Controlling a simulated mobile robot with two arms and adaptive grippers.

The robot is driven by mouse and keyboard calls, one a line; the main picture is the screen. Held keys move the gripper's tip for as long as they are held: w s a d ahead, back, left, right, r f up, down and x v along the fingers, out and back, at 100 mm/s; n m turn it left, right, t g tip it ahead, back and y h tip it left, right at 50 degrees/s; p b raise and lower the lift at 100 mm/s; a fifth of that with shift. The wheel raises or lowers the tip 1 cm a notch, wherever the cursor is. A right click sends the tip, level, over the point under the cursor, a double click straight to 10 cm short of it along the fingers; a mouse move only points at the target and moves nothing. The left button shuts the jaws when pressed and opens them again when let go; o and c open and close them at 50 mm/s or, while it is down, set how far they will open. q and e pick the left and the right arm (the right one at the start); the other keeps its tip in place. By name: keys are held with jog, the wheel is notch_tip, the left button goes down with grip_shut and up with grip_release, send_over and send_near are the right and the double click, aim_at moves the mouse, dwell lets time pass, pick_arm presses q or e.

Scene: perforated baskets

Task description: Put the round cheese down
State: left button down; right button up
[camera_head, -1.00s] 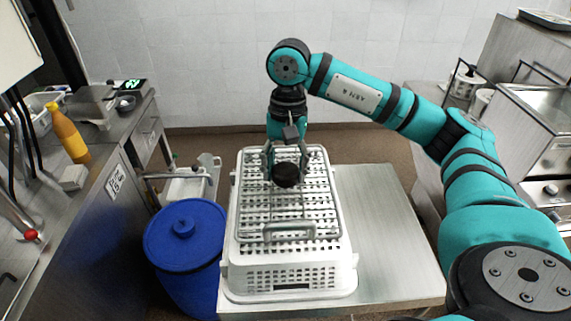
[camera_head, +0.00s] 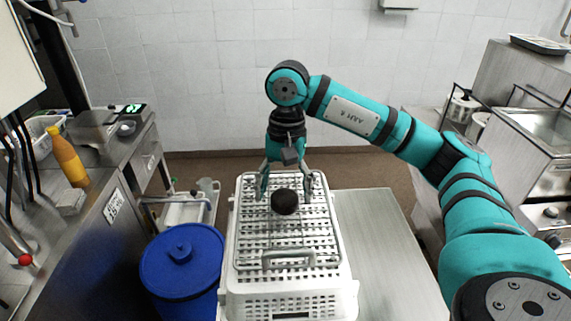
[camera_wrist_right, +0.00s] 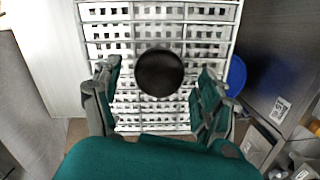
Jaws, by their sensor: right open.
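The round cheese (camera_head: 285,202) is a dark, nearly black disc in the head view. It appears to rest on the perforated white basket (camera_head: 290,303), on the grid of its top near the middle. In the right wrist view the cheese (camera_wrist_right: 159,73) lies between the two fingers and apart from both. My right gripper (camera_head: 286,190) is open above and behind the cheese, its fingers spread wide to either side; it also shows in the right wrist view (camera_wrist_right: 155,95). My left gripper is not in view.
The basket stands on a metal table (camera_head: 378,235) with bare room on its right. A blue lidded barrel (camera_head: 182,262) stands close on the left. A counter on the left holds an orange bottle (camera_head: 66,157). A steel appliance (camera_head: 541,110) stands at the right.

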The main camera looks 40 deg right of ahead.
aim_at(286, 191)
notch_tip(286, 191, up, 11)
jog(key=d+p, duration=0.1)
jog(key=shift+w, duration=0.45)
jog(key=shift+f, duration=0.1)
